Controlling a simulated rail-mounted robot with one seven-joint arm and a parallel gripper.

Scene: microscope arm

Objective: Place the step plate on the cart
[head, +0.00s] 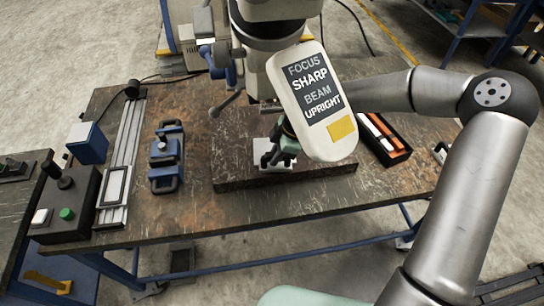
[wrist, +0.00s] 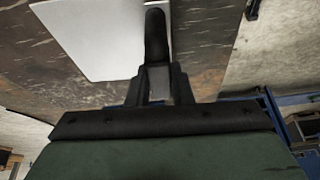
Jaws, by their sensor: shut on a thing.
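My gripper (head: 283,150) is low over the dark raised slab under the microscope. In the head view it is at a pale silver plate (head: 265,150), which I take for the step plate; the gripper and the sign hide part of it. In the wrist view the gripper (wrist: 156,45) shows edge-on, with the pale plate (wrist: 90,38) beyond and left of the dark finger. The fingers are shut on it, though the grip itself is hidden. A flat light-framed carriage (head: 115,186) on the rail at the bench's left may be the cart; I cannot be sure.
The microscope (head: 272,30) stands behind the slab (head: 330,172). A blue fixture with black handles (head: 166,158) lies between rail (head: 128,130) and slab. A black tray (head: 384,138) is at right. Bare bench surrounds the fixture.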

